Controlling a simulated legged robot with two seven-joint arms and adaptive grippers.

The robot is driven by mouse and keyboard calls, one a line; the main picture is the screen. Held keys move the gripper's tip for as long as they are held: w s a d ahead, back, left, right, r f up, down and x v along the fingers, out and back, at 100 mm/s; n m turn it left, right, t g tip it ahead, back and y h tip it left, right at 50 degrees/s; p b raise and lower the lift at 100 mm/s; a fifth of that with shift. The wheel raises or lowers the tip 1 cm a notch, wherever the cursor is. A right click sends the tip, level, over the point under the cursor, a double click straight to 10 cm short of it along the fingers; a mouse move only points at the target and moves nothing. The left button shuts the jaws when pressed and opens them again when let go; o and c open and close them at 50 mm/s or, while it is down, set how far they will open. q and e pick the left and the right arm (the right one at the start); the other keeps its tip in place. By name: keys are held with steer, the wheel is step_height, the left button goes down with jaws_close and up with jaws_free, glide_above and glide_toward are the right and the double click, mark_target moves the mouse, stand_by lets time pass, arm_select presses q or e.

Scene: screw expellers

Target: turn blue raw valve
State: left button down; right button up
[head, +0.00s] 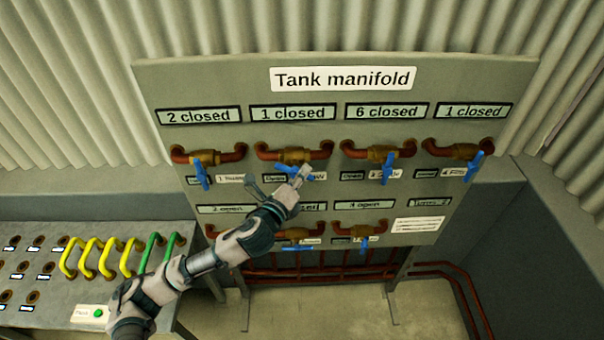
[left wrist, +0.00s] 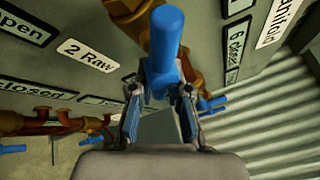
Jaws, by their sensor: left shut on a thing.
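The blue raw valve handle (head: 318,176) is on the second valve of the manifold's top row, under the display "1 closed". In the left wrist view the blue handle (left wrist: 167,45) is large and close, beside a label "2 Raw" (left wrist: 88,57). My left gripper (head: 303,172) is at this handle and partly covers it. In the left wrist view its two fingers (left wrist: 160,98) are on either side of the handle, shut on it. The brass valve body (head: 293,156) sits on a copper pipe. My right gripper is not in view.
The Tank manifold board (head: 240,83) carries several other blue-handled valves, such as the left one (head: 201,175) and the third one (head: 387,168). A bench (head: 60,310) with yellow and green hoses (head: 105,258) stands at the lower left. Red pipes run below the board.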

arm_select(q)
steer(key=shift+w+a, duration=0.1)
steer(key=shift+a, duration=0.05)
steer(key=shift+n+t+b, duration=0.5)
steer(key=shift+n+b, duration=0.5)
steer(key=shift+r+n+t+b, duration=0.1)
steer(key=shift+n+t+b, duration=0.5)
steer(key=shift+n+b, duration=0.55)
steer(key=shift+r+n+t+b, duration=0.15)
steer(key=shift+n+t+b, duration=0.25)
steer(key=shift+n, duration=0.35)
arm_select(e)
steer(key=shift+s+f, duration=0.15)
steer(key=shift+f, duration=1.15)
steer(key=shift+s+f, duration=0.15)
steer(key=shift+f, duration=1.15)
